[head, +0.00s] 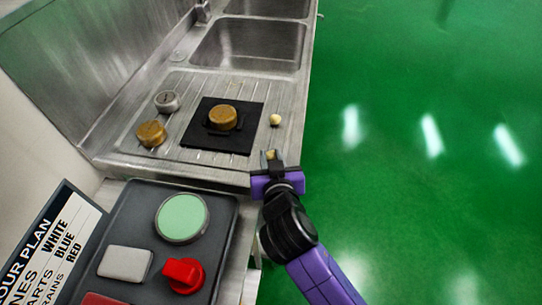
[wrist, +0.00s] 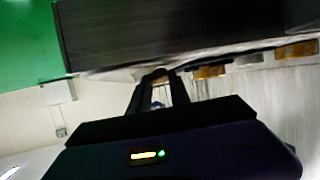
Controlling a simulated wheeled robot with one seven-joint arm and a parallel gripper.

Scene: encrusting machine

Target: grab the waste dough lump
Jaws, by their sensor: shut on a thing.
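My gripper (head: 270,157) is over the front right edge of the steel drainboard. It is shut on a small tan-yellow lump, which I take to be the waste dough lump (head: 269,154); only a bit of it shows between the fingertips. In the wrist view my gripper (wrist: 157,80) has its fingers close together, with a brownish bit of the lump (wrist: 156,75) at their tips. A separate small pale ball (head: 275,120) lies on the drainboard beyond the gripper, right of the black mat (head: 240,142).
A brass piece (head: 223,117) sits on the mat. Another brass piece (head: 151,133) and a grey metal one (head: 167,101) stand to its left. Sink basins (head: 250,43) lie behind. A control panel (head: 217,210) with buttons is at front left. Green floor (head: 420,110) is open at right.

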